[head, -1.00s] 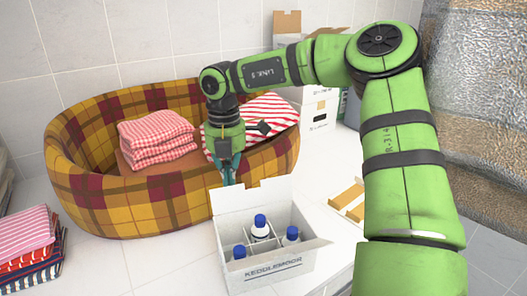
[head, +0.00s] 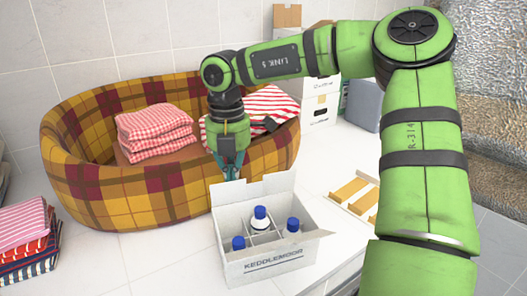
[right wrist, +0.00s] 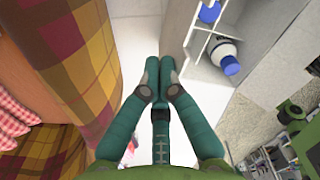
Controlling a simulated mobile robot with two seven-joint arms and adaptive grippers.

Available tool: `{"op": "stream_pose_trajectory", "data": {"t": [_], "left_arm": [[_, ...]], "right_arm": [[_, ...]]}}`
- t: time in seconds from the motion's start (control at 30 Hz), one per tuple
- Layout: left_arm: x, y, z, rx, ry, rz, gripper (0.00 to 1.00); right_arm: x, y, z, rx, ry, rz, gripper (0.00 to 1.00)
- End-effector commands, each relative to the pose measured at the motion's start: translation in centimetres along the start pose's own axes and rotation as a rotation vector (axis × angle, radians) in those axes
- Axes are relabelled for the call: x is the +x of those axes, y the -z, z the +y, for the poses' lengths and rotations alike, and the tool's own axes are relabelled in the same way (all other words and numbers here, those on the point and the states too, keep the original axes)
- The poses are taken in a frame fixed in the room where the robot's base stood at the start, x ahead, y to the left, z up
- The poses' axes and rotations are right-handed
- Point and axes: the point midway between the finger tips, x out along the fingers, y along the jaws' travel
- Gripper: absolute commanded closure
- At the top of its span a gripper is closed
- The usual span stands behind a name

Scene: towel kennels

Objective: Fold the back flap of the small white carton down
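The small white carton (head: 265,268) stands open on the pale surface, lettered KEDDLEMOOR on its front. Its back flap (head: 262,190) stands up at the rear. Bottles with blue caps (head: 260,212) stand in its divided inside. My right gripper (head: 231,176) points down behind the back flap, its tips partly hidden there. In the right wrist view its teal fingers (right wrist: 159,66) are together with nothing between them, just left of the carton's pale flap (right wrist: 204,88). I cannot tell whether they touch it. My left gripper is not in view.
A plaid basket (head: 130,200) with folded checked towels (head: 155,133) and a red-striped towel (head: 275,102) is close behind the gripper. Folded towels (head: 25,240) lie at left. A wooden slatted piece (head: 355,192) lies right of the carton; more boxes (head: 319,105) stand at the back.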

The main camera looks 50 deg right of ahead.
Motion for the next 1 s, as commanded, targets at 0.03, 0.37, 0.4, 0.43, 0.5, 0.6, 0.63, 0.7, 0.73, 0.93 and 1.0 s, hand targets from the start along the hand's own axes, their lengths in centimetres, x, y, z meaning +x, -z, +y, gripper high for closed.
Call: {"op": "stream_pose_trajectory", "data": {"t": [0.03,0.37,0.4,0.43,0.5,0.6,0.63,0.7,0.73,0.93,1.0], "left_arm": [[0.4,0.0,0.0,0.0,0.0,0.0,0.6],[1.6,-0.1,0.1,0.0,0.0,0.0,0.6],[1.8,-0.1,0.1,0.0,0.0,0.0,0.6],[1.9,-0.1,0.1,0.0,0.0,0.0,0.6],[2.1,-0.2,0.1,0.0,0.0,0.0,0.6],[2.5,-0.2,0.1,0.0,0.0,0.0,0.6],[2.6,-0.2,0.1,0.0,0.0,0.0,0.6],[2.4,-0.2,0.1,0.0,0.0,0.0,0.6],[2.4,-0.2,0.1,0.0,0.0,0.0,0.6],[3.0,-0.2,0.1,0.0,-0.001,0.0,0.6],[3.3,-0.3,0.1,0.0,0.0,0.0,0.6]], "right_arm": [[0.2,0.2,-0.2,0.0,0.0,0.0,1.0],[0.2,1.6,-1.6,-0.001,-0.001,-0.001,1.0],[0.2,1.8,-1.8,-0.001,0.0,-0.001,1.0],[0.2,1.9,-1.9,-0.002,0.0,-0.001,1.0],[0.1,2.2,-2.2,-0.001,-0.001,-0.001,1.0],[0.1,2.7,-2.6,-0.001,-0.001,0.0,1.0],[0.1,2.8,-2.8,0.0,0.0,0.0,1.0],[0.0,2.7,-2.7,0.001,0.001,0.001,1.0],[0.0,2.7,-2.7,0.001,0.001,0.001,1.0],[0.7,2.7,-2.7,0.0,0.001,0.0,1.0],[1.0,2.7,-2.7,0.0,0.001,0.0,1.0]]}}
